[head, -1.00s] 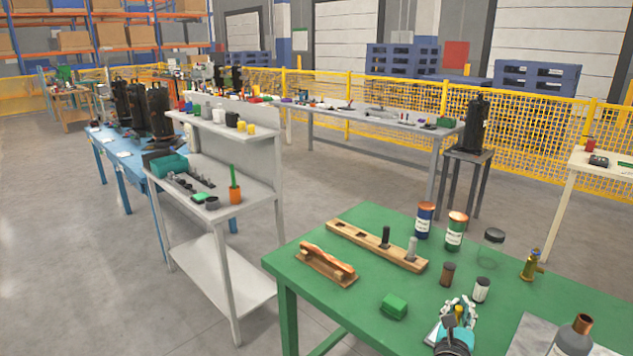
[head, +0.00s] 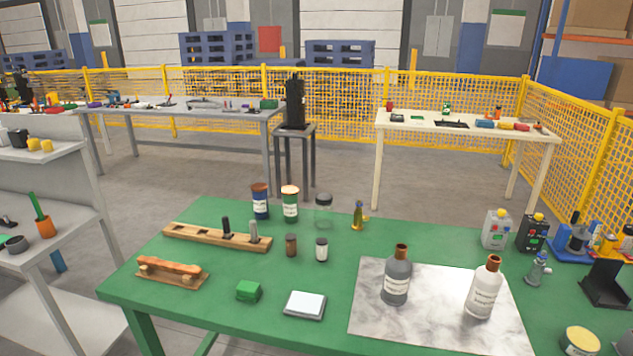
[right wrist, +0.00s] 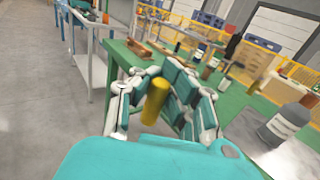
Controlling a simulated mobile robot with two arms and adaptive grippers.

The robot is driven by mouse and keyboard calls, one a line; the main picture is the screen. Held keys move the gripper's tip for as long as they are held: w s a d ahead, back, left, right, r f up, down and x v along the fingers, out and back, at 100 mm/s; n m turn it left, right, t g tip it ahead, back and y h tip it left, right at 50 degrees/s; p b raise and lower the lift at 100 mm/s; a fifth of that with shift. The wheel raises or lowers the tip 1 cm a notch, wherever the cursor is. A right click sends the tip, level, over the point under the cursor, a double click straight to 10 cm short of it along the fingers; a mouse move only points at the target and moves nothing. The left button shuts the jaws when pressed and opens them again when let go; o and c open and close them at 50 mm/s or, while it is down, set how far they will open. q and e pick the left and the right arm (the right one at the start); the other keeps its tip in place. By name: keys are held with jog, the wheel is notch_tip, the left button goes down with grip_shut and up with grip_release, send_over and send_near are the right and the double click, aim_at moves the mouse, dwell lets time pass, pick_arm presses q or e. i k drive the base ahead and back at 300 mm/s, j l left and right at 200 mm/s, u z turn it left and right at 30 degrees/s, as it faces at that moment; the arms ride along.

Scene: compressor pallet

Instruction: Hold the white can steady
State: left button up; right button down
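The small white can (head: 321,250) with a dark lid stands upright on the green table (head: 215,285) in the head view, just right of a small brown can (head: 291,245). No gripper touches it. My right gripper (right wrist: 155,100) shows only in the right wrist view, its jointed teal-padded fingers around a yellow cylinder (right wrist: 155,102). It appears shut on this cylinder, though contact on the left side is hard to see. My left gripper is in no current view.
Behind the can stand a blue can (head: 260,202), a green-and-white can (head: 290,205), a clear jar (head: 324,211) and a brass valve (head: 358,215). A wooden rack (head: 190,236) lies left. Two bottles stand on a marble slab (head: 440,330).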

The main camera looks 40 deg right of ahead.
aim_at(477, 309)
jog(key=z, duration=2.15)
jog(key=i+l+u, duration=0.3)
jog(key=l, duration=0.3)
jog(key=i+l+u, duration=0.15)
jog(key=l, duration=0.2)
